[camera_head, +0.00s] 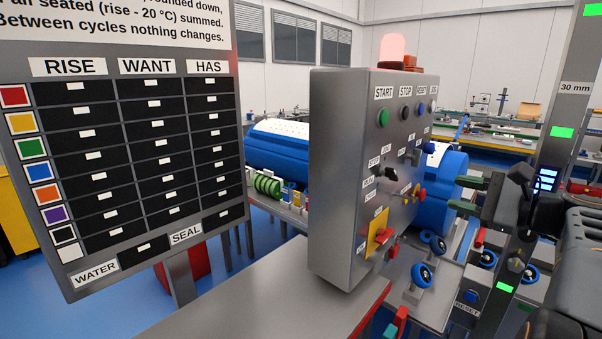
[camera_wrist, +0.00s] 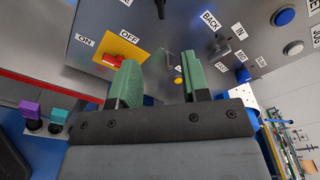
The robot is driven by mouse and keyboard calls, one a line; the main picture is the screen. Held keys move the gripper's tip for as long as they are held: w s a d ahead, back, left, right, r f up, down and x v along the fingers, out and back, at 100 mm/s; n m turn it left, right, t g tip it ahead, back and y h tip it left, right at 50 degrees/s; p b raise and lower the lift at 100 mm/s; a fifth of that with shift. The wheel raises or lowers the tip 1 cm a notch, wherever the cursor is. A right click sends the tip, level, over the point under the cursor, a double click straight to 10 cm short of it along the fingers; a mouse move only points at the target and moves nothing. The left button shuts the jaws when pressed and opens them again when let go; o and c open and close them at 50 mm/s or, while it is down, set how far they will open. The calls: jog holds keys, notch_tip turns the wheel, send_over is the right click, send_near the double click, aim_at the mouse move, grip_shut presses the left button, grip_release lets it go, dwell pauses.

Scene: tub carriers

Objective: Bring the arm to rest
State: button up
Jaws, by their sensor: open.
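My gripper (camera_head: 468,194) is at the right of the head view, level with the grey control box (camera_head: 342,180) and just to its right. In the wrist view my gripper (camera_wrist: 160,84) shows two green fingers, spread apart with nothing between them. The fingers point toward the face of the control box, which carries a red switch on a yellow plate (camera_wrist: 130,47) marked ON and OFF. Whether a fingertip touches the box cannot be told.
A board (camera_head: 130,130) with RISE, WANT and HAS columns stands at the left. A grey table (camera_head: 240,290) lies in front. Blue drums (camera_head: 283,150) stand behind the box. Blue-wheeled knobs (camera_head: 421,275) and a RESET button (camera_head: 470,297) are below my gripper.

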jog(key=s+a+f+n+g+h+p, duration=0.1)
jog(key=a+f+n+g+h, duration=0.1)
jog(key=f, duration=0.4)
jog(key=s+a+f+n+g+h, duration=0.1)
jog(key=a+f+g+h, duration=0.15)
jog(key=f, duration=0.35)
jog(key=s+a+f+n+g+h+p, duration=0.1)
jog(key=s+f+n+g+h, duration=0.15)
jog(key=f, duration=0.35)
jog(key=s+a+f+n+g+h+p, duration=0.1)
jog(key=s+a+n+h+p, duration=0.1)
jog(key=a+n, duration=0.4)
jog(key=s+a+n+g+h+p, duration=0.2)
jog(key=s+a+n, duration=0.3)
jog(key=a, duration=0.3)
jog(key=shift+s+a+f+n+p, duration=0.3)
jog(key=shift+n+p, duration=0.3)
jog(key=shift+n, duration=0.25)
jog(key=shift+d, duration=0.1)
